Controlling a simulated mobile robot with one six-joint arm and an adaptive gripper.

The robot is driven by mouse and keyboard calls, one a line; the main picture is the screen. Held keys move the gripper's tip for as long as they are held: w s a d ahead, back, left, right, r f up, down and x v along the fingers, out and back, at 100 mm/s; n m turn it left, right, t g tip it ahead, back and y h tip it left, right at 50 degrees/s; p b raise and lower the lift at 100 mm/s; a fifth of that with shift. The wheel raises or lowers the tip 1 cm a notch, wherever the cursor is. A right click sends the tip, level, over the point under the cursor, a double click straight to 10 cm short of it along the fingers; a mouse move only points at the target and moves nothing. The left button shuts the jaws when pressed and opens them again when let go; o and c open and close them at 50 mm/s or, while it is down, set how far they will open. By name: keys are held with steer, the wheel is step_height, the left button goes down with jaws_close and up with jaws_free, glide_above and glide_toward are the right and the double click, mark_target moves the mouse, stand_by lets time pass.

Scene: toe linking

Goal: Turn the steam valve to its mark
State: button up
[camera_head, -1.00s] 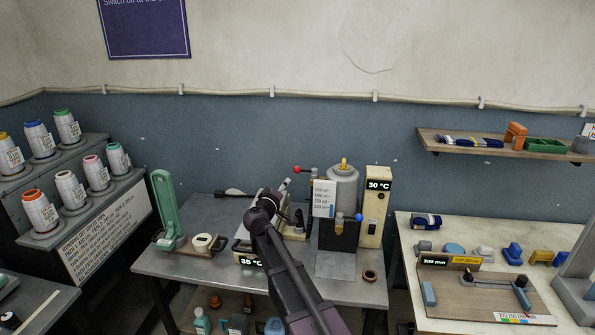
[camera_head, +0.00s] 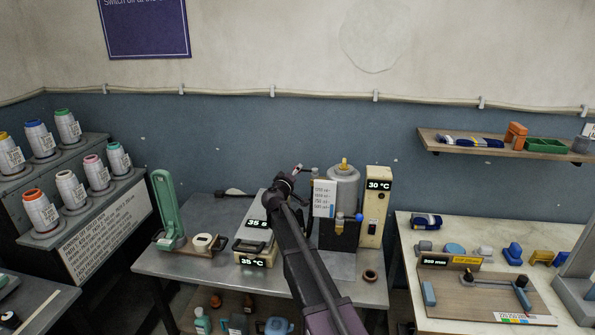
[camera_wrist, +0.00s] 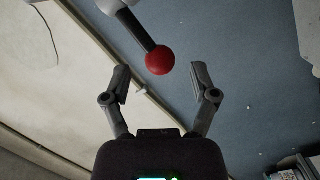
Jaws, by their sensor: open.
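A red ball (camera_wrist: 160,60) on a dark rod with a white end shows in the wrist view, seemingly the valve's lever. The red ball also shows small in the head view (camera_head: 297,167), beside the grey cylinder (camera_head: 343,186) with a yellow top. My gripper (camera_wrist: 160,76) is open. Its two fingers stand either side of the ball in the picture, with clear gaps and nothing held. In the head view, my gripper (camera_head: 287,179) is up near the ball. My arm hides the valve's lower part. I cannot make out the mark.
A tall cream unit (camera_head: 374,205) reading 30 °C stands right of the cylinder. A white card (camera_head: 324,198) hangs in front of it. A low unit (camera_head: 253,240) with displays, a green press (camera_head: 168,208) and a white ring (camera_head: 203,242) share the metal table.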

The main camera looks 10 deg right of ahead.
steer(key=shift+x, duration=1.4)
jaws_close()
